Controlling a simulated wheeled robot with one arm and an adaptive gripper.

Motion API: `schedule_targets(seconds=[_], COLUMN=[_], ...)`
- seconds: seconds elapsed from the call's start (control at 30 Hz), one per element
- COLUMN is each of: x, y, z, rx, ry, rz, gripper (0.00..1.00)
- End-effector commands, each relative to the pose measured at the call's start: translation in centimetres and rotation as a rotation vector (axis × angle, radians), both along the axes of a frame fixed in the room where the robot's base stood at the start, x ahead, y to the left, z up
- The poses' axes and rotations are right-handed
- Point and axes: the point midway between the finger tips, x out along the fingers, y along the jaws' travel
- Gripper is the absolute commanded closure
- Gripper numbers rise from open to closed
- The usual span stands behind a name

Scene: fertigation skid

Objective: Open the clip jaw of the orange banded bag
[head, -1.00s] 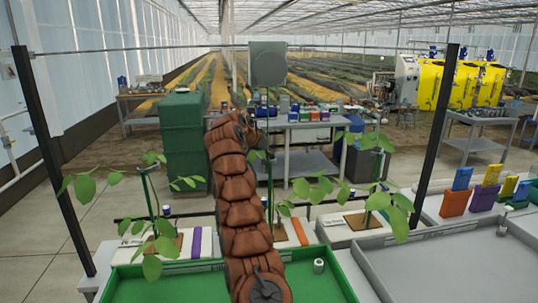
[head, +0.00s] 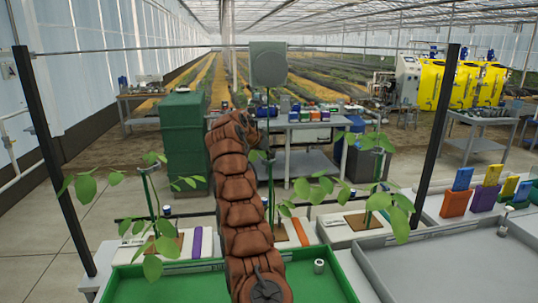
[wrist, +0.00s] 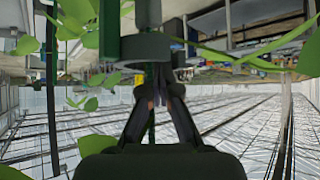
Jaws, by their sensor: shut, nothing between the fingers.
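The orange banded bag is a white slab on the bench, partly hidden by my arm in the head view; its orange band (head: 300,232) shows just right of the arm. A thin plant stem (head: 270,185) rises beside my arm there. My gripper (wrist: 158,88) is shut and empty in the wrist view; my own arm hides it in the head view. Close past the fingertips are a dark grey cylindrical part (wrist: 147,46) and a dark green upright part (wrist: 109,30). I cannot make out the clip jaw or whether the fingers touch anything.
A purple banded bag (head: 196,243) with a plant lies left, and another white bag (head: 340,232) with a plant lies right. A green tray (head: 180,288) and a grey tray (head: 450,262) are in front. Leaves (wrist: 78,14) crowd the gripper.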

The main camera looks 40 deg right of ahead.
Motion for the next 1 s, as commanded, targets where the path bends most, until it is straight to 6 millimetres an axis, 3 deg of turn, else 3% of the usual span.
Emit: schedule_targets(seconds=[1.0], x=[-0.69], y=[0.19], z=[-0.12], rx=[-0.001], ry=[-0.001], rz=[0.001], gripper=[1.0])
